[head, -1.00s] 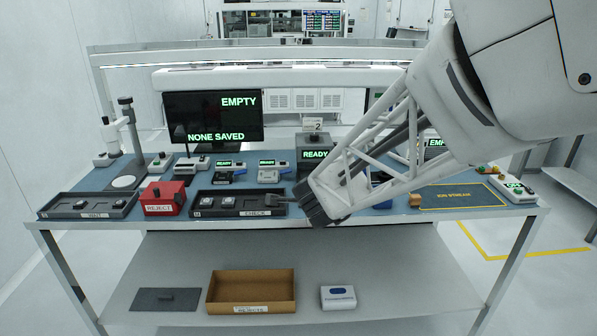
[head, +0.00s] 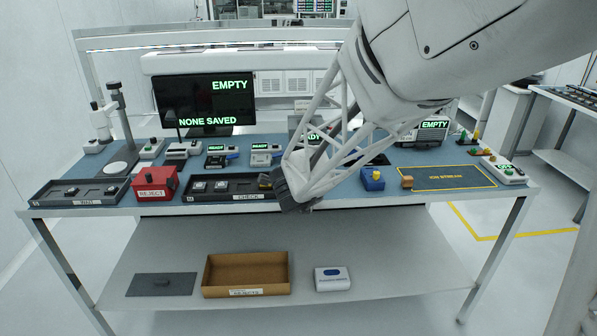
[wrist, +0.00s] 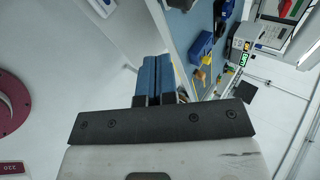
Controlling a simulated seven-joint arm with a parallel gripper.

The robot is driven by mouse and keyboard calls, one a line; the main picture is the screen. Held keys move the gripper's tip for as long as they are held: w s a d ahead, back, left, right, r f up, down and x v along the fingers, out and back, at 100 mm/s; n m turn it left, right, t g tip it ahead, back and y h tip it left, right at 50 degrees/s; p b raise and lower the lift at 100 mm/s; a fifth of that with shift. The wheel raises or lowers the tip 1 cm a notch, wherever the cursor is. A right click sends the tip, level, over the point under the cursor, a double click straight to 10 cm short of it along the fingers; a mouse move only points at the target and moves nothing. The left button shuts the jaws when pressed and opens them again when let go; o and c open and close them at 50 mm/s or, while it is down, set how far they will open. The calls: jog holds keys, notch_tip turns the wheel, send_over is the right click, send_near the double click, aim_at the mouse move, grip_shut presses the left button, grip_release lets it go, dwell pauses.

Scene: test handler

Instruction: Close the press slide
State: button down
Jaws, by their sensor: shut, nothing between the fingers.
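My gripper (head: 265,181) is at the front edge of the bench, over the right end of the CHECK tray, in the head view. In the wrist view its two blue fingers (wrist: 157,76) are together with nothing between them.
The CHECK tray (head: 252,197), red REJECT box (head: 154,184) and WAIT tray (head: 82,202) line the front left. A monitor (head: 205,101) stands behind. A yellow-outlined mat (head: 447,178) lies right. The lower shelf holds a cardboard bin (head: 247,284).

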jog(key=w+r+x, duration=0.1)
jog(key=r+x, duration=0.1)
jog(key=x, duration=1)
jog(key=shift+w+d, duration=0.25)
jog(key=shift+w, duration=0.35)
jog(key=shift+f, duration=0.15)
jog(key=w, duration=1.1)
jog(key=shift+s, duration=0.1)
jog(key=shift+s+a, duration=0.2)
jog(key=shift+s, duration=0.45)
jog(key=shift+s+a, duration=0.2)
jog(key=shift+s, duration=0.45)
jog(key=v, duration=1)
jog(key=shift+s, duration=0.5)
